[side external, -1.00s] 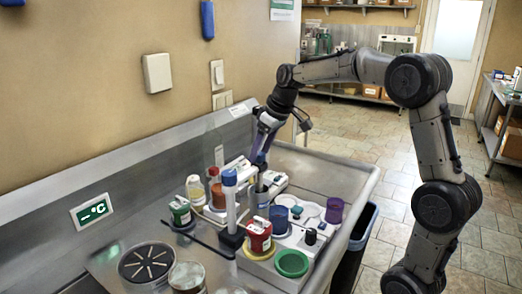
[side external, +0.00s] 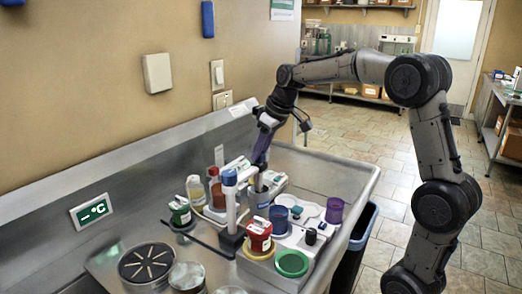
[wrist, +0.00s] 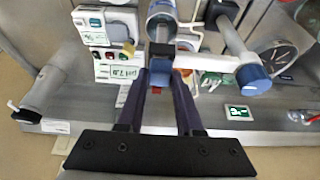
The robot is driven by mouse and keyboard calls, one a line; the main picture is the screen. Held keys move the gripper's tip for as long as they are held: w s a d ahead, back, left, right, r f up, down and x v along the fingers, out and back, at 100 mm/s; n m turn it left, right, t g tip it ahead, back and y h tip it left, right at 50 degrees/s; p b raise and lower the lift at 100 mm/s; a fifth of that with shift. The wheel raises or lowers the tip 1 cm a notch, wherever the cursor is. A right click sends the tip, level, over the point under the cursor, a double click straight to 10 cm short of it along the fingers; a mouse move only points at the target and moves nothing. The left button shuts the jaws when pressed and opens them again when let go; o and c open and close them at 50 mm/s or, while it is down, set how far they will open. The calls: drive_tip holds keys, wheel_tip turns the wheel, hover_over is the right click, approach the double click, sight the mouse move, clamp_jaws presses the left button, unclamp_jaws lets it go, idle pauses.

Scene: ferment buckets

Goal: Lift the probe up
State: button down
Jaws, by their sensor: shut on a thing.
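The probe has a blue top, seen in the wrist view (wrist: 160,63), and is upright in the side view. It is at the end of a white stand arm (wrist: 215,64), above a grey metal cup (wrist: 161,12). My gripper (side external: 261,162) has come down onto the probe's top and is shut on it. In the wrist view, my two dark fingers (wrist: 160,78) reach to both sides of the blue top.
The blue-capped stand post (side external: 229,205) rises close left of my gripper. Red (side external: 259,235) and green (side external: 180,210) lidded containers, bottles (side external: 195,189), a purple cup (side external: 334,210) and a green ring (side external: 291,263) crowd the bench around it.

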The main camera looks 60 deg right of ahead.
drive_tip(key=shift+r, duration=0.15)
idle(0.8)
wheel_tip(320, 180, up, 6)
idle(0.3)
drive_tip(key=c, duration=0.6)
unclamp_jaws()
drive_tip(key=shift+o, duration=0.2)
drive_tip(key=v, duration=1.3)
drive_tip(key=shift+s+r, duration=0.25)
